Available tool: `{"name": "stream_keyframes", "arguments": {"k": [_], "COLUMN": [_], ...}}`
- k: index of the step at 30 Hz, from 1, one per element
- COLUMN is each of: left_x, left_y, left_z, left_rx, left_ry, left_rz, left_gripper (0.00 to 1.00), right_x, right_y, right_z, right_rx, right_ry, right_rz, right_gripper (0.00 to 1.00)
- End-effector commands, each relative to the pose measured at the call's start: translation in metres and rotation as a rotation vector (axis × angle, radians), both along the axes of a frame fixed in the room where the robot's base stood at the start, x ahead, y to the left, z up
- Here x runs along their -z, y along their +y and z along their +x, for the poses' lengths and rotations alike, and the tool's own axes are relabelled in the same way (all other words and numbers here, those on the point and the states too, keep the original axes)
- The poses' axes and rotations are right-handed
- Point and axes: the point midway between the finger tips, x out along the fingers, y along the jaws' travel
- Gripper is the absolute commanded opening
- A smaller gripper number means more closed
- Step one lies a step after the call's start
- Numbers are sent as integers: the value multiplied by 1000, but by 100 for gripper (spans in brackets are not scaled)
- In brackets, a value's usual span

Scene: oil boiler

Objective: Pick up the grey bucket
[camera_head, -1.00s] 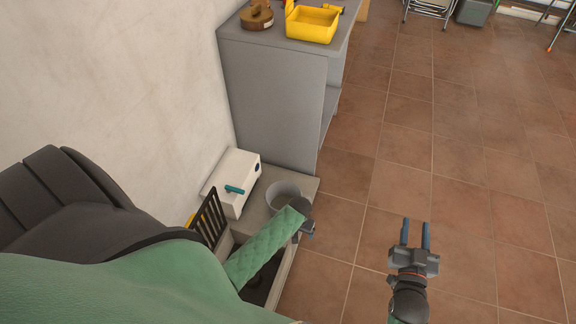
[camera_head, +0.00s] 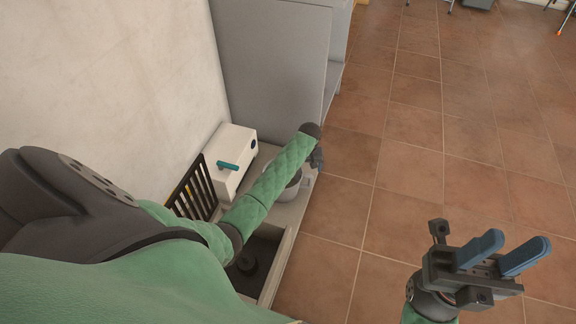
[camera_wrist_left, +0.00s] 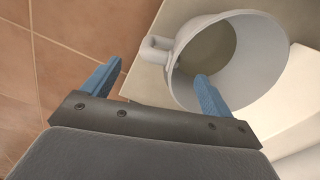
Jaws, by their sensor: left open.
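The grey bucket (camera_head: 292,190) stands on a low ledge beside the cabinet, partly hidden by my left forearm. In the left wrist view the bucket (camera_wrist_left: 264,62) shows its open mouth and a small lug on its rim. My left gripper (camera_wrist_left: 158,70) is open there. One blue finger overlaps the bucket's mouth and the other is outside, with rim and lug between them in the picture; I cannot tell contact or depth. In the head view the left gripper (camera_head: 318,160) is mostly hidden behind its wrist. My right gripper (camera_head: 503,253) is open and empty above the floor.
A white box (camera_head: 232,155) with a teal handle stands against the wall behind the bucket. A grey cabinet (camera_head: 272,75) rises just beyond. A dark slatted rack (camera_head: 192,187) and a recess (camera_head: 262,252) are nearer. The tiled floor (camera_head: 430,165) to the right is clear.

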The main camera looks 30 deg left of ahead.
Motion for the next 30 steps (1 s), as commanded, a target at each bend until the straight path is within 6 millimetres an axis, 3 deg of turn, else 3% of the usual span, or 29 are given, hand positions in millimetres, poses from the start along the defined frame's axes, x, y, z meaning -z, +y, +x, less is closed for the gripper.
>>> {"name": "stream_keyframes", "arguments": {"k": [13,22,30], "left_x": [35,73,77], "left_y": [0,-2,-2], "left_z": [-1,-3,-3], "left_rx": [-2,-2,-2], "left_ry": [1,0,-1], "left_rz": [-1,-1,-1], "left_gripper": [86,86,86], "right_x": [7,16,14], "right_y": [2,7,8], "right_z": [-1,1,1], "right_rx": [-28,-69,-79], "right_ry": [-15,-21,-23], "right_rz": [19,38,41], "right_gripper": [36,36,36]}}
